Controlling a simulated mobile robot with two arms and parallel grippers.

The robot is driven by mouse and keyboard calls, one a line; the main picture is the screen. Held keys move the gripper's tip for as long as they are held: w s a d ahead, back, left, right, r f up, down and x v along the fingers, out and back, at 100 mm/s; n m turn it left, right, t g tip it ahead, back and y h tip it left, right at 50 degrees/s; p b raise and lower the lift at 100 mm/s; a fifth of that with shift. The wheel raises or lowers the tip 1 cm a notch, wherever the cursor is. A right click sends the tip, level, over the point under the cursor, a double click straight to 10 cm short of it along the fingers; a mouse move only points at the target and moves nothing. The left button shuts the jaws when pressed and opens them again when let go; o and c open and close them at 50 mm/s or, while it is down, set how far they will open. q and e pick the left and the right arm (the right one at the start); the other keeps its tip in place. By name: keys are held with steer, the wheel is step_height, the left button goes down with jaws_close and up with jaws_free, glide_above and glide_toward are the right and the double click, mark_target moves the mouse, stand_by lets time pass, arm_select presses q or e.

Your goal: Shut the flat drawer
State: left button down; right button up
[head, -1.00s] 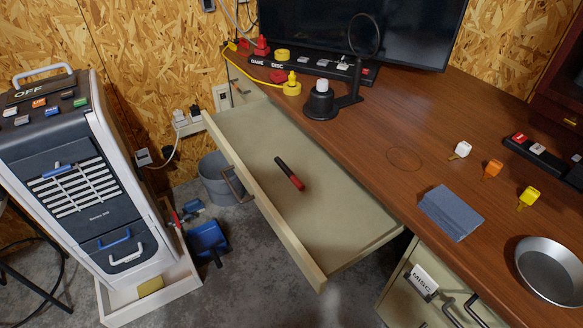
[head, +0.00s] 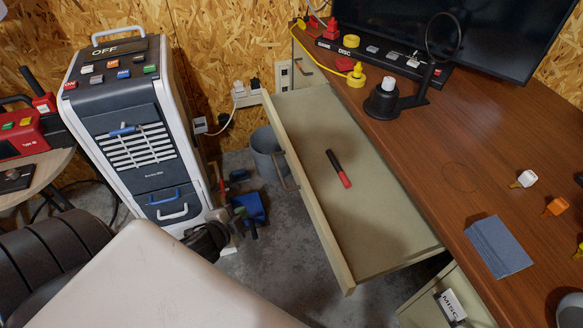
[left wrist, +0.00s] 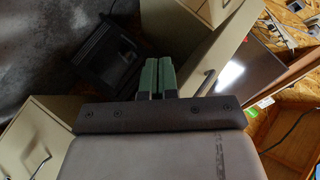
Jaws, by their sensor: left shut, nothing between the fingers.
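The flat drawer (head: 372,222) is pulled well out from under the brown desk, with a black and red marker lying inside. Its front, with a bar handle (head: 284,170), faces left. My left arm comes in from the lower left, and its dark gripper (head: 207,240) is left of the drawer front, apart from it in the picture. The fingertips are hard to make out there. In the left wrist view the green fingers (left wrist: 157,64) are together and empty. A pale drawer front with a handle (left wrist: 207,82) is beside them; I cannot tell which drawer. My right gripper is out of view.
The desk top (head: 440,140) carries a black ring stand (head: 385,100), a grey-blue block (head: 497,247) and small coloured keys. A grey bin (head: 268,155) stands behind the drawer front. A white cooler (head: 125,130) stands left. A MISC drawer (head: 440,300) is at lower right.

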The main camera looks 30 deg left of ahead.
arm_select(q)
step_height(320, 180, up, 8)
steer(key=w+a+m+t+h+p, duration=0.1)
steer(key=w+m+t+h+p, duration=0.1)
steer(key=m+h, duration=0.3)
steer(key=m+g+h+p, duration=0.2)
steer(key=m+g+h, duration=0.3)
steer(key=m, duration=0.6)
glide_toward(299, 172)
steer(key=shift+t+h, duration=0.5)
steer(key=w+d+f, duration=0.4)
steer(key=shift+w, duration=0.35)
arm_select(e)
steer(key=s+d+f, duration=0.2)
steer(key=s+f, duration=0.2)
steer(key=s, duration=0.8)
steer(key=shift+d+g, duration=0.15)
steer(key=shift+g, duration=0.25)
arm_select(q)
steer(key=shift+d+r, duration=0.1)
